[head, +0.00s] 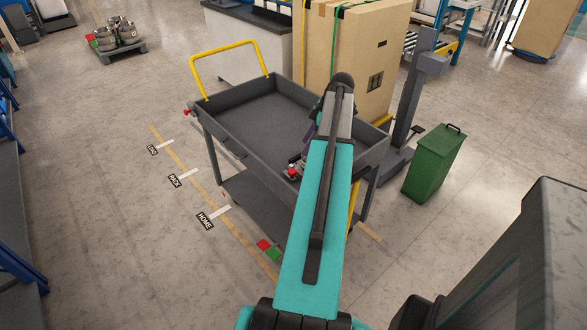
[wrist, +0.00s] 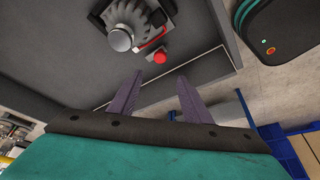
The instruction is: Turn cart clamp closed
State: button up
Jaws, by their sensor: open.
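The grey cart (head: 262,118) stands in the middle of the head view. A clamp with a red knob (head: 292,173) sits at its near side, partly hidden by my teal arm. A red ball-like knob (wrist: 160,57) lies just beyond my gripper (wrist: 160,76). The two purple fingers are apart, with nothing between them. My gripper is mostly hidden behind the arm in the head view.
A second red knob (head: 186,112) is at the cart's left corner, by the yellow handle (head: 230,60). A tall cardboard box (head: 352,60) and a grey post stand behind the cart. A green bin (head: 434,165) stands to the right. The floor at left is mostly clear.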

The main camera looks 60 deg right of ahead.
jog(key=shift+s+f, duration=0.1)
jog(key=shift+f, duration=0.05)
jog(key=p, duration=0.2)
send_near(292, 171)
jog(key=shift+x, duration=4)
jog(key=shift+d, duration=0.1)
jog(key=shift+b, duration=0.3)
jog(key=c, duration=1)
